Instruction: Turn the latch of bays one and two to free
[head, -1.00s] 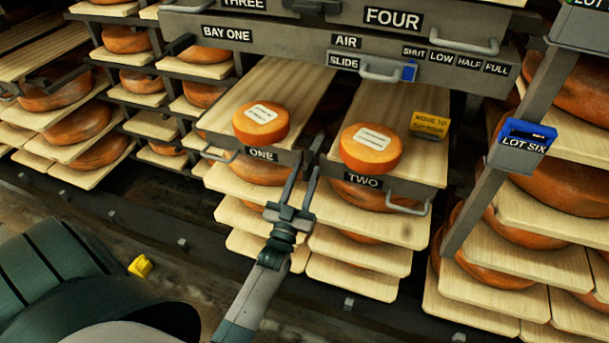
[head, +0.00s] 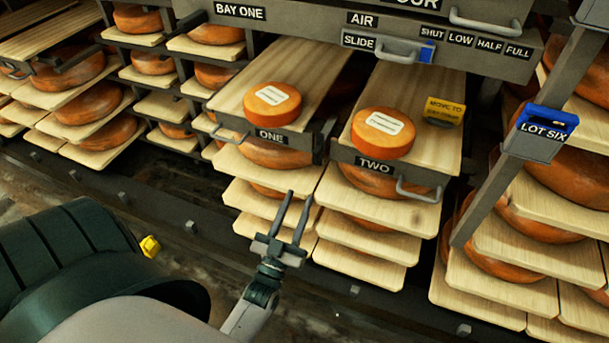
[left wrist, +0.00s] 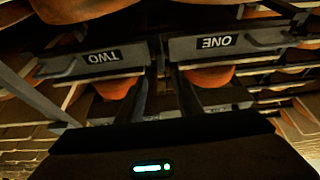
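The board marked ONE (head: 270,136) and the board marked TWO (head: 375,166) stand side by side, each with a labelled orange cheese wheel on top. A small dark latch piece (head: 324,138) sits in the gap between their front rails; its exact turn is hard to tell. My left gripper (head: 301,196) is below and in front of this gap, apart from the latch, with its two fingers spread and nothing between them. In the left wrist view the plates ONE (left wrist: 215,43) and TWO (left wrist: 98,57) appear upside down beyond the fingers. My right gripper is not in view.
Grey beam (head: 300,30) with BAY ONE and AIR labels, and a slide handle (head: 393,52), runs above. A yellow tag (head: 444,111) stands on board TWO. A post with a blue LOT SIX holder (head: 544,130) is at right. Lower boards with cheeses jut out below.

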